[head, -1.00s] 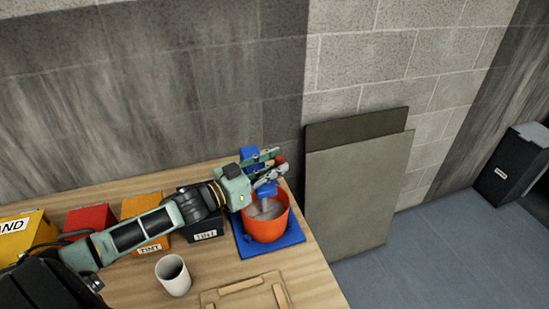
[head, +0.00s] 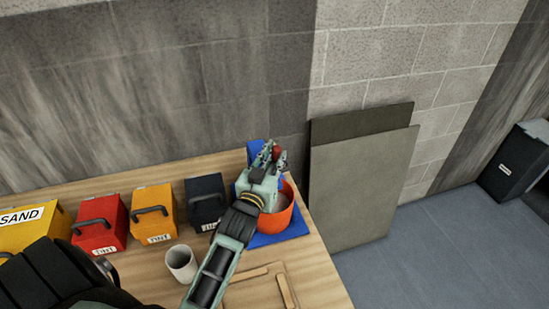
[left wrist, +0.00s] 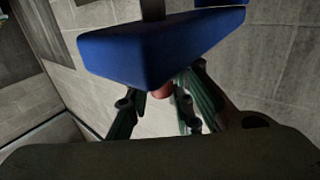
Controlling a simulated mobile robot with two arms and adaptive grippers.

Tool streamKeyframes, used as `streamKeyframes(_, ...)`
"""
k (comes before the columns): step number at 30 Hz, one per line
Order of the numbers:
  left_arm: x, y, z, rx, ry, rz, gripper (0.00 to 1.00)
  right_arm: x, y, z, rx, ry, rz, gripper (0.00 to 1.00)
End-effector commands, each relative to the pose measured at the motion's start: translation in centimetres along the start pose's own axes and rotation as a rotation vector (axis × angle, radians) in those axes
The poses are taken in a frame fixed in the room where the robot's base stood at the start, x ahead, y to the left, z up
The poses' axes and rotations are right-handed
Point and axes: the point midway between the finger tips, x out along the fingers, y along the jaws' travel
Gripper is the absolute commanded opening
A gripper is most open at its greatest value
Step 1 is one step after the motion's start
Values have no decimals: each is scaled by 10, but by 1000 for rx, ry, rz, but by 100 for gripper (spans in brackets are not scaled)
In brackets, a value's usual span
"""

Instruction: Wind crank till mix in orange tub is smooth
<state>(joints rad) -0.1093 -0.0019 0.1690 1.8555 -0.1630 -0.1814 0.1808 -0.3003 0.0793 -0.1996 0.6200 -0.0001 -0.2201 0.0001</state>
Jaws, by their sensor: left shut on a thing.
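The orange tub (head: 284,215) stands on a blue base (head: 292,228) at the right end of the wooden table. A pale grey mix (head: 274,202) shows inside it, partly hidden by my gripper; its smoothness cannot be judged. The crank's red knob (head: 276,152) shows between the fingers of my left gripper (head: 274,155), above the tub's back side. The gripper is shut on the knob. In the left wrist view the fingers (left wrist: 165,105) close around the reddish knob (left wrist: 162,91), beside the blue crank block (left wrist: 150,48). My right gripper is not in view.
A white cup (head: 181,264) and a wooden frame (head: 262,286) are on the table near my left arm. Black (head: 205,200), orange (head: 153,213), red (head: 99,225) and yellow (head: 35,230) boxes line the back. Grey panels (head: 358,185) lean on the wall at right.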

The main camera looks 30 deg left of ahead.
Motion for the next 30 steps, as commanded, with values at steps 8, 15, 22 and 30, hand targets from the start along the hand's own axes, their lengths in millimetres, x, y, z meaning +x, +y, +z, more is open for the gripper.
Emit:
streamKeyframes(8,1,5,-2,-13,6,-40,0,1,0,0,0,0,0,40)
streamKeyframes(15,1,4,-3,-12,8,-46,0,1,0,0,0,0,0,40)
streamKeyframes(22,2,4,-3,-12,9,-46,23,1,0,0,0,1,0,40)
streamKeyframes(30,1,2,-3,-8,7,-48,39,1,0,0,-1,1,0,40)
